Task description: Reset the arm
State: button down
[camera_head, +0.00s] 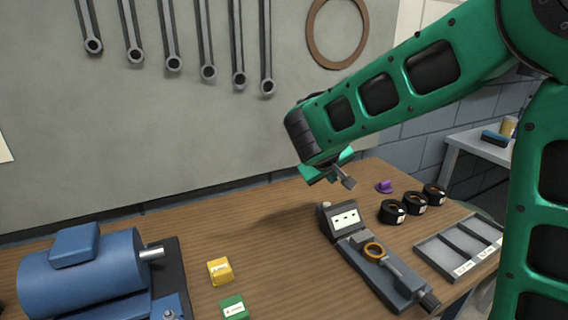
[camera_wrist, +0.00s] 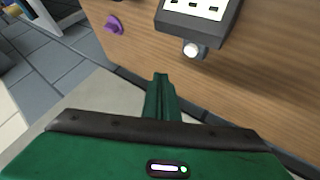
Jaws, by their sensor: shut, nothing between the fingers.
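My green arm reaches in from the right in the head view. My gripper (camera_head: 347,182) hangs above the wooden bench, near its back edge, over the grey tester device. It is shut and empty. In the wrist view the gripper fingers (camera_wrist: 160,82) are together, pointing over the bench's edge, with nothing held between them.
The tester (camera_head: 343,218) holds an orange ring (camera_head: 374,250). Black cylinders (camera_head: 392,211), a purple knob (camera_head: 384,186) and a divided tray (camera_head: 440,250) are to the right. A blue motor (camera_head: 85,275), yellow block (camera_head: 220,271) and green block (camera_head: 233,308) are left. Wrenches (camera_head: 173,63) hang behind.

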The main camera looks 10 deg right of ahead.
jog(key=s+d+f+m+g, duration=0.2)
jog(key=s+d+m+g, duration=0.25)
jog(key=s+d, duration=1)
jog(key=s+d+m+g+y, duration=0.1)
jog(key=s+m+y, duration=0.1)
jog(key=s, duration=0.9)
jog(key=s+d+f+m+g+y, duration=0.1)
jog(key=s+d+m+g+y, duration=0.1)
jog(key=s, duration=1)
jog(key=shift+s+f+m+y, duration=0.2)
jog(key=shift+f+m+y, duration=0.05)
jog(key=shift+m+y, duration=0.15)
